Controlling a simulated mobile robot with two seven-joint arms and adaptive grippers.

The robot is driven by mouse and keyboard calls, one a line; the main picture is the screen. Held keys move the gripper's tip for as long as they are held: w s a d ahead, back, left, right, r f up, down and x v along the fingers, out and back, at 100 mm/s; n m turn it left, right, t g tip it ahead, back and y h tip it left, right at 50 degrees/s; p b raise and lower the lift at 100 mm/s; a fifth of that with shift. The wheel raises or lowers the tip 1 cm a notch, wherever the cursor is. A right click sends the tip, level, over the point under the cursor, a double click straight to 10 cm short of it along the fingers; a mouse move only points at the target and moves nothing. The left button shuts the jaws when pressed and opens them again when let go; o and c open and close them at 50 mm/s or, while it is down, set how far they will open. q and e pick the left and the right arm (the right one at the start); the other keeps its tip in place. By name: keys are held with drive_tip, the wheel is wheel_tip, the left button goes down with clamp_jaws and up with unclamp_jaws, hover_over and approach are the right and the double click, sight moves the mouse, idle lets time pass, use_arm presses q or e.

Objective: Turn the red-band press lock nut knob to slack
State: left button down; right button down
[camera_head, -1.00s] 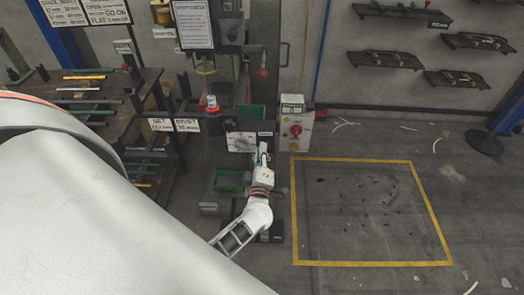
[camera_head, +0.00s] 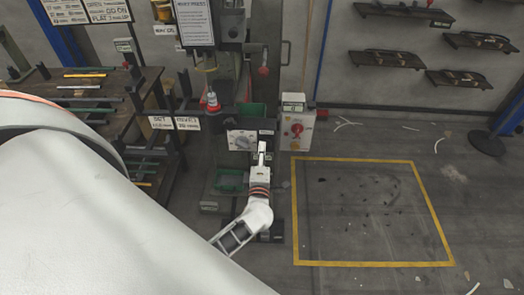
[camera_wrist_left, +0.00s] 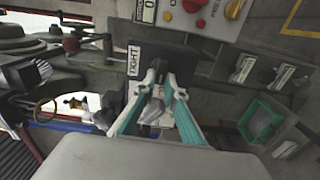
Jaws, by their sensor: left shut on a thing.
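The press (camera_head: 222,75) stands at the back, with a red band (camera_head: 212,100) around its ram. My left gripper (camera_head: 262,147) is in front of the press, just right of a pale dial plate (camera_head: 241,141) with a grey knob. In the left wrist view its teal-edged fingers (camera_wrist_left: 158,88) are closed around a grey piece, seemingly the lock nut knob (camera_wrist_left: 152,112), mostly hidden by the fingers. My right gripper is not in view.
A control box (camera_head: 297,131) with a red knob stands right of the press. A green tray (camera_head: 230,181) lies low, left of my gripper. A rod bench (camera_head: 140,82) is at left.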

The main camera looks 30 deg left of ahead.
use_arm(q)
drive_tip(key=c, duration=2.1)
unclamp_jaws()
drive_tip(key=v, duration=1.2)
drive_tip(key=shift+s, duration=0.1)
